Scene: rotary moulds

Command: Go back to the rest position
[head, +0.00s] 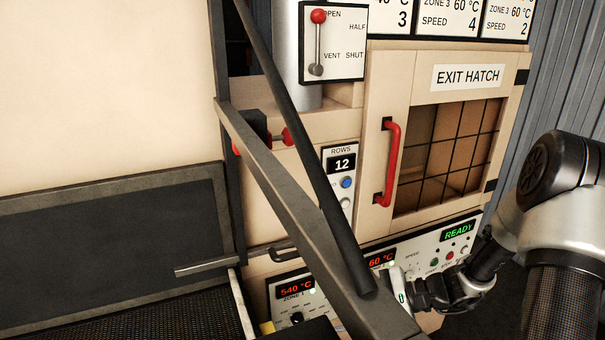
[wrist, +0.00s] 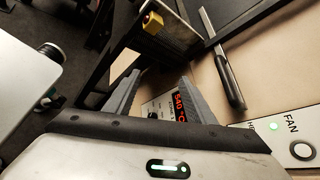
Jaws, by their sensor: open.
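My gripper (wrist: 160,88) is open in the wrist view, its two grey fingers apart with nothing visible held between them. Past the fingers are the control panel (wrist: 158,106) and a red 540 °C display (wrist: 181,106). In the head view my arm comes in from the right and bends down to the panel (head: 320,299). The white hand shows beside the lower end of a dark slanted bar (head: 300,120), and its fingers are hidden there. I cannot tell whether the fingers touch anything.
An exit hatch (head: 437,88) with a red handle (head: 391,162) and barred window stands above the panel. A lever plate (head: 345,45) is at the top. A grey slanted beam (head: 285,195) crosses in front. A dark mesh surface (head: 195,318) lies at lower left.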

